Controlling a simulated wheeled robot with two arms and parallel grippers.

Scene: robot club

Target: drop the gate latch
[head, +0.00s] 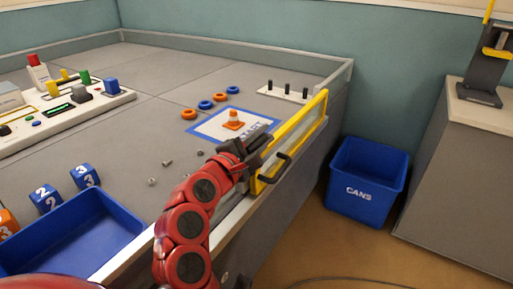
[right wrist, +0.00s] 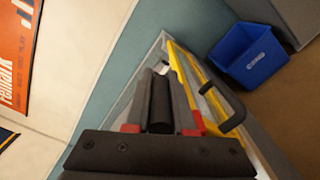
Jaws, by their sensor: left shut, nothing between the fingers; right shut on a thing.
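The gate (head: 296,132) is a yellow-framed panel in the near right wall of the grey arena; it also shows in the right wrist view (right wrist: 186,80). A black loop handle (head: 277,170) sticks out from its outer face. My right gripper (head: 250,150) is at the gate's near end. In the right wrist view the gripper (right wrist: 162,84) is shut on a dark, round bar, seemingly the latch (right wrist: 160,108), between its fingers. The gripper hides most of the latch in the head view. My left gripper is not visible; only a red bit of my body shows at the bottom left.
A blue bin marked CANS (head: 366,180) stands on the floor right of the arena, beside a grey cabinet (head: 466,185). Inside the arena are an orange cone (head: 233,121) on a START mat, several rings and a blue tray (head: 75,240).

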